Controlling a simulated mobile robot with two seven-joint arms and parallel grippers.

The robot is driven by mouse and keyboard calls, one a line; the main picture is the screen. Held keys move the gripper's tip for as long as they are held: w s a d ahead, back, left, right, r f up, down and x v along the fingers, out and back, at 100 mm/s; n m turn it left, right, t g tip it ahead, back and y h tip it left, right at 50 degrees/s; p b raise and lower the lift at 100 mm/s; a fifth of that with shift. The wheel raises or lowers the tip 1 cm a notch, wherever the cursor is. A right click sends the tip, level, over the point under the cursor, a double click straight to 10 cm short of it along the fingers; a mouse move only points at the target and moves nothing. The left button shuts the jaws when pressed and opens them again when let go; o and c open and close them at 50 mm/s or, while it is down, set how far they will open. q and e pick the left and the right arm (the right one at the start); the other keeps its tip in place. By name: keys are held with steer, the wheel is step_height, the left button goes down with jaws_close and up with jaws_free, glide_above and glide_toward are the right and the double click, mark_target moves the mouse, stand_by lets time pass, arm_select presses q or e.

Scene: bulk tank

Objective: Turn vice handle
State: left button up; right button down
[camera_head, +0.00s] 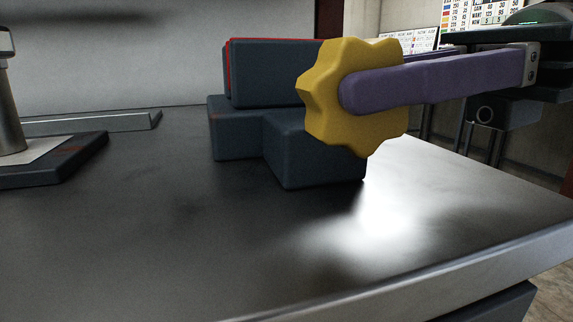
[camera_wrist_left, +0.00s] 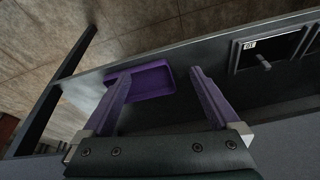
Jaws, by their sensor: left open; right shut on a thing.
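The vice (camera_head: 275,75) is a dark blue-grey block body with a red strip at its upper left edge. It stands on the dark metal bench top in the head view. Its handle (camera_head: 325,115) is a yellow, star-shaped knob on the right side of the body. My right gripper (camera_head: 355,92) comes in from the right and is shut on the knob; one purple finger lies across its near face, and the other is mostly hidden behind it. In the left wrist view my left gripper (camera_wrist_left: 160,76) is open, its two purple fingers apart with nothing held.
A purple tray-like thing (camera_wrist_left: 155,79) shows beyond the left fingers. Drawer fronts, one labelled 01 (camera_wrist_left: 262,48), are at the right there. A dark base with a metal post (camera_head: 50,160) stands at the bench's left. The bench front (camera_head: 250,250) is clear.

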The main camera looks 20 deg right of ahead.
arm_select(q)
steer(key=shift+f+b, duration=1.05)
steer(key=shift+f, duration=0.55)
arm_select(e)
steer(key=shift+f+y, duration=0.15)
steer(key=shift+y, duration=0.55)
steer(key=c, duration=0.6)
jaws_free()
steer(key=d, duration=1)
steer(key=shift+w+r, duration=0.15)
steer(key=shift+r, duration=0.15)
